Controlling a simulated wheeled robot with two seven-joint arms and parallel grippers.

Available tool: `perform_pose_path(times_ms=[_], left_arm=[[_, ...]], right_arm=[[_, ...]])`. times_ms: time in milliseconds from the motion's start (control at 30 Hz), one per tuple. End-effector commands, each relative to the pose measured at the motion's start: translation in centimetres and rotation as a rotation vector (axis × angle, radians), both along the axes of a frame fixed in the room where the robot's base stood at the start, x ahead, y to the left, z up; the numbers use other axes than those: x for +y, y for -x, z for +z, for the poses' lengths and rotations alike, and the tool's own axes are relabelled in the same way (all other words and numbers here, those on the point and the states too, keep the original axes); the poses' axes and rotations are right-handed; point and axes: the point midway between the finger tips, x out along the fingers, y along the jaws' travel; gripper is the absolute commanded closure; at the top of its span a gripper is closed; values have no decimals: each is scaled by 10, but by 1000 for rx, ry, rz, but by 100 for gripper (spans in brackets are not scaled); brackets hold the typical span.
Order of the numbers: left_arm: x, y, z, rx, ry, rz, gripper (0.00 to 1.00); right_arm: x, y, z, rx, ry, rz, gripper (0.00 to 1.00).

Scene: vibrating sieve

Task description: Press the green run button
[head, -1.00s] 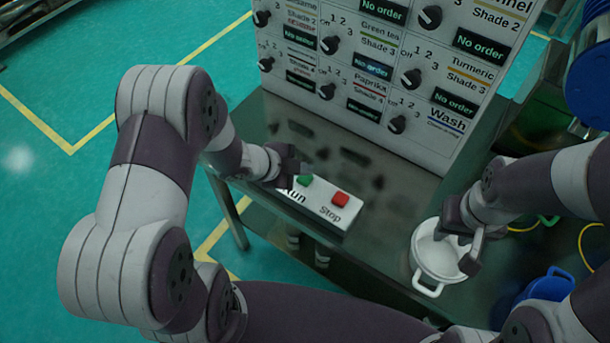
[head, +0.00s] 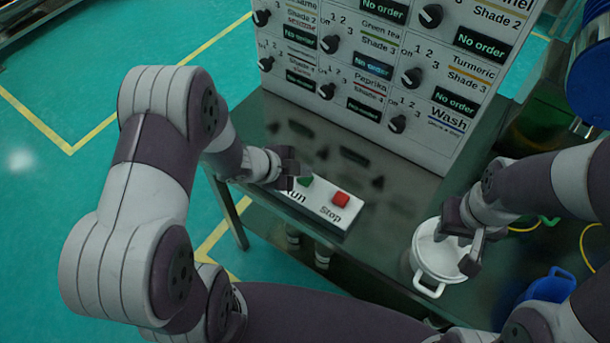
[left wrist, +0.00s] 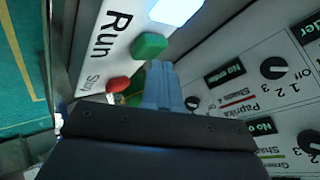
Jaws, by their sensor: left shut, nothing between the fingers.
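The control box (head: 316,205) with the words Run and Stop lies on the steel table. Its green run button (head: 305,181) is partly hidden behind my left gripper (head: 291,178) in the head view. The red stop button (head: 340,199) is in plain sight. My left gripper is shut and empty, just left of the green button. In the left wrist view the shut fingers (left wrist: 162,84) appear close below the green button (left wrist: 149,46), with the red button (left wrist: 118,84) to their left; contact cannot be made out. My right gripper (head: 466,243) has its fingers apart at the white pot.
The white pot (head: 427,287) stands at the table's right end. A tall panel of knobs and order displays (head: 372,68) rises behind the box. The steel table (head: 385,222) is bare between box and pot. A blue container (head: 552,286) is at lower right.

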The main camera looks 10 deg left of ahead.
Motion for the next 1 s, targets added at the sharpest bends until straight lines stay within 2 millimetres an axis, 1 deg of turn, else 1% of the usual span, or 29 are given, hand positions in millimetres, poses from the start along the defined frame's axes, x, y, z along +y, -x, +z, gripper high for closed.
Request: perform_pose_path(times_ms=[800,1000], left_arm=[[0,0,-10,1,1,1,100],[0,0,-10,1,1,1,100]], right_arm=[[0,0,-8,0,0,0,63],[0,0,-7,0,0,0,63]])
